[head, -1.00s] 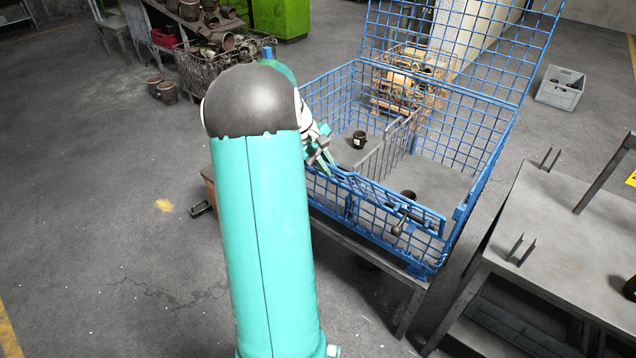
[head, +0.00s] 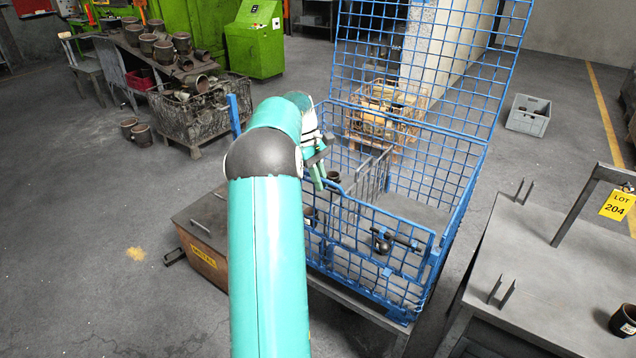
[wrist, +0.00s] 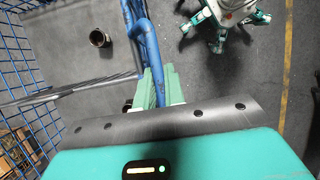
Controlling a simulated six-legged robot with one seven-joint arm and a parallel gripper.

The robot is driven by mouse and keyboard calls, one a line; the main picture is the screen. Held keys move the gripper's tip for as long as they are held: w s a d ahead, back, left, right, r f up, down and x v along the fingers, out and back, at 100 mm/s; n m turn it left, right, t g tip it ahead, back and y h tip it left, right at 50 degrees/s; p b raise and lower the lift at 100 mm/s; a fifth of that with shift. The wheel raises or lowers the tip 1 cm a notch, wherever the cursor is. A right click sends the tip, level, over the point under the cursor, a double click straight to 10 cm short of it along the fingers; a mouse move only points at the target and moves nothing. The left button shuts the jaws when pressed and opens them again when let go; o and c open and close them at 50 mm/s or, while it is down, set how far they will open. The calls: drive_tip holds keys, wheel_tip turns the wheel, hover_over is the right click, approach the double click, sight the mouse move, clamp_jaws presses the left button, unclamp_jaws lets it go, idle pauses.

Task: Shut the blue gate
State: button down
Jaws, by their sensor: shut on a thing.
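The blue gate (head: 365,255) is the wire-mesh front panel of a blue mesh cage (head: 462,205). It stands roughly upright at the cage's near side, with a dark latch handle (head: 400,240) near its upper right. I cannot tell whether it is flush with the cage sides or latched. My gripper (head: 318,176) is at the gate's upper left. In the wrist view my green fingers (wrist: 158,84) are shut on the blue top rail (wrist: 145,40). The exact contact is partly hidden by my wrist. My arm hides the cage's left front.
A tall mesh panel (head: 420,60) rises at the cage's back. A dark cup (wrist: 100,38) sits inside the cage. A grey table (head: 560,270) stands close on the right, and a brown box (head: 205,235) on the left. Open floor lies at the far left.

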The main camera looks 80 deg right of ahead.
drive_tip(key=shift+s+d, duration=0.15)
drive_tip(key=shift+d, duration=0.05)
drive_tip(key=shift+d, duration=0.1)
idle(0.4)
drive_tip(key=c, duration=1.5)
unclamp_jaws()
drive_tip(key=v, duration=1.4)
